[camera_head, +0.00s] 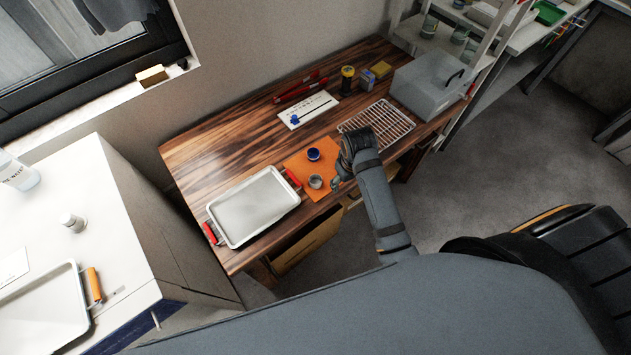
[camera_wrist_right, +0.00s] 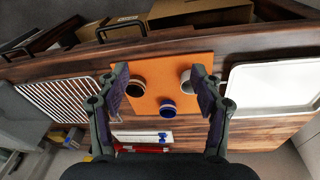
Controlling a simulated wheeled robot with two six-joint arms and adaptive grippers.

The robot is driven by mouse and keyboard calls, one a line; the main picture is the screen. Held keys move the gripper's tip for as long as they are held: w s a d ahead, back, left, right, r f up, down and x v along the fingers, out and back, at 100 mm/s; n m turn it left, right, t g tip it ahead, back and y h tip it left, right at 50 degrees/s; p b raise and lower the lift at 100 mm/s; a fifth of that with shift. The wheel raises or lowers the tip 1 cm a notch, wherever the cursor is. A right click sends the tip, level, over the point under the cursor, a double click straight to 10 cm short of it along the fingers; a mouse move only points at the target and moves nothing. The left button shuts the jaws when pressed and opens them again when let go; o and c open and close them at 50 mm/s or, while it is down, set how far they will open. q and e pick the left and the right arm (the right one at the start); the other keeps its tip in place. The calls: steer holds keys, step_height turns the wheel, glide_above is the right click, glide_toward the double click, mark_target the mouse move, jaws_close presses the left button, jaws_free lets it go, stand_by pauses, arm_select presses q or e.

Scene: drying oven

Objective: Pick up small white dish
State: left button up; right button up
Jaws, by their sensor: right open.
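A small pale round dish (camera_head: 315,181) stands on an orange mat (camera_head: 296,165) on the wooden table. In the right wrist view the dish (camera_wrist_right: 187,77) is beside the fingertip on the right, not clearly between the fingers. My right gripper (camera_head: 338,182) is open above the mat, its fingers (camera_wrist_right: 160,72) spread and empty. A blue round container (camera_head: 313,154) stands farther back on the mat. A dark container with a pale rim (camera_wrist_right: 135,87) stands near the other fingertip; my right arm hides it in the head view. My left gripper is out of view.
A metal tray with red handles (camera_head: 254,207) lies left of the mat, and a wire rack (camera_head: 378,125) lies right. A grey box (camera_head: 428,83) stands at the far right. A white card (camera_head: 307,109) and red tools (camera_head: 300,87) lie behind.

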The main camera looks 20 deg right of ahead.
steer(key=w+a+r+n+g, duration=0.2)
steer(key=w+a, duration=0.5)
steer(key=w, duration=0.2)
glide_above(315, 183)
steer(key=shift+y, duration=0.3)
steer(key=f, duration=0.4)
steer(key=shift+w+d+f, duration=0.15)
steer(key=shift+w+f, duration=0.15)
steer(key=shift+f, duration=0.5)
steer(key=shift+f+p, duration=0.2)
steer(key=shift+p, duration=0.1)
steer(key=f, duration=0.4)
steer(key=shift+s+p, duration=0.3)
steer(key=shift+s, duration=0.1)
steer(key=shift+f, duration=0.4)
steer(key=shift+w, duration=0.1)
steer(key=shift+c, duration=0.4)
steer(key=shift+r, duration=0.1)
steer(key=c, duration=1.1)
